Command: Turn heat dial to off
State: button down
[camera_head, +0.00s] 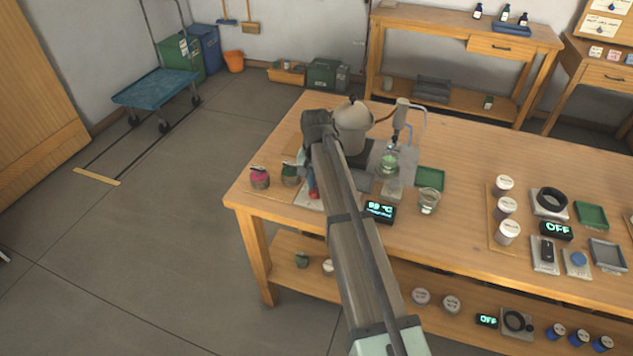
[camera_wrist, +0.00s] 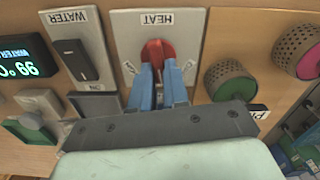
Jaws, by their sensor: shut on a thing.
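The red heat dial (camera_wrist: 157,50) sits on a pale panel (camera_wrist: 125,28) labelled HEAT in the wrist view. My gripper (camera_wrist: 160,68) has its two blue fingers on either side of the dial's knob, shut on it. The fingers and the gripper body hide the lower part of the dial and panel, so I cannot read the dial's setting. In the head view, my gripper (camera_head: 313,188) reaches down at the left end of the table, and my arm hides much of this area. A bit of red from the dial (camera_head: 316,196) shows there.
Beside the heat panel is a black WATER switch (camera_wrist: 75,60). Two mesh-sided jars, pink (camera_head: 260,178) and green (camera_head: 290,176), stand to the left. The still pot (camera_head: 351,125) and a glass beaker (camera_head: 428,201) stand close by.

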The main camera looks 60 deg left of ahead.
jog(key=n, duration=0.5)
jog(key=shift+s+a+n, duration=0.1)
jog(key=shift+s+n, duration=0.15)
jog(key=shift+n, duration=0.05)
jog(key=shift+s+n, duration=0.2)
jog(key=shift+n, duration=2)
jog(key=c, duration=1.1)
grip_release()
notch_tip(320, 180, up, 14)
jog(key=shift+f, duration=0.1)
